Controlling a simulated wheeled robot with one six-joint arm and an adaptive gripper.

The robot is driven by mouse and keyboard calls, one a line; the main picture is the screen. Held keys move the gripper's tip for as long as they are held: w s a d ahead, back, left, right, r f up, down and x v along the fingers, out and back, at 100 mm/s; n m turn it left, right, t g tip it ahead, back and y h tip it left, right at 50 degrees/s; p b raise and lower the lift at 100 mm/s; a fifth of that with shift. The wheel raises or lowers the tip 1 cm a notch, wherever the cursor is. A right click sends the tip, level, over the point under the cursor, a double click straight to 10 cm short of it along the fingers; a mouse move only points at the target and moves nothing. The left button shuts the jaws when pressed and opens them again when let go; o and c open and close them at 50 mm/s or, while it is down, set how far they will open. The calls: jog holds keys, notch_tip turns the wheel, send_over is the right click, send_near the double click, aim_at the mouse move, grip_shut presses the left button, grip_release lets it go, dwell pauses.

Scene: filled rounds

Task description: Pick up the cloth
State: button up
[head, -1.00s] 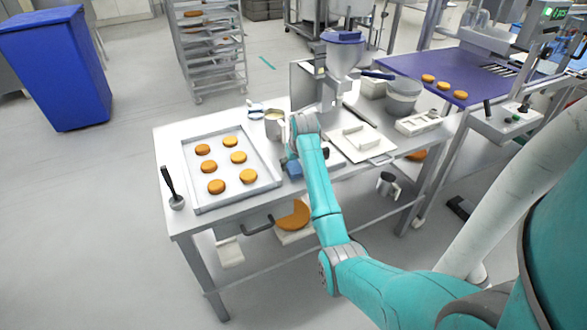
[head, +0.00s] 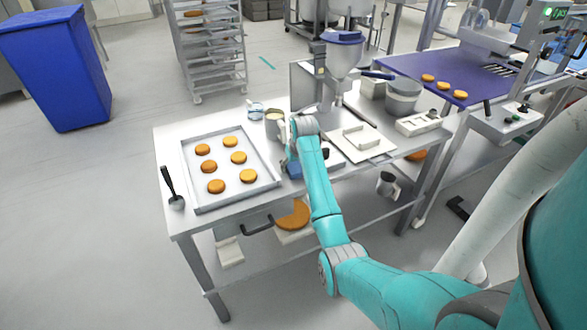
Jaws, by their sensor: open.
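A small blue piece that looks like the cloth (head: 294,170) lies on the steel worktable, just right of the baking tray. My arm reaches over the table and covers its right side. My gripper (head: 289,158) points down at the cloth, at its upper edge in the picture. The gripper is open and small in view, and its fingertips are partly hidden. I cannot tell whether they touch the cloth.
The baking tray (head: 192,187) with several brown rounds is on the left, beside a dark-handled scoop (head: 174,192). A metal jug (head: 274,124) and a filling machine (head: 342,55) stand behind the gripper. A white board (head: 372,150) lies right of my arm.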

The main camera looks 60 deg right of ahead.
aim_at(294, 165)
jog(key=shift+c, duration=0.3)
jog(key=c, duration=0.7)
jog(key=shift+c, duration=0.2)
notch_tip(294, 165, up, 10)
jog(key=shift+r, duration=0.25)
jog(key=o, duration=0.6)
jog(key=shift+c, duration=0.2)
jog(key=c, duration=0.4)
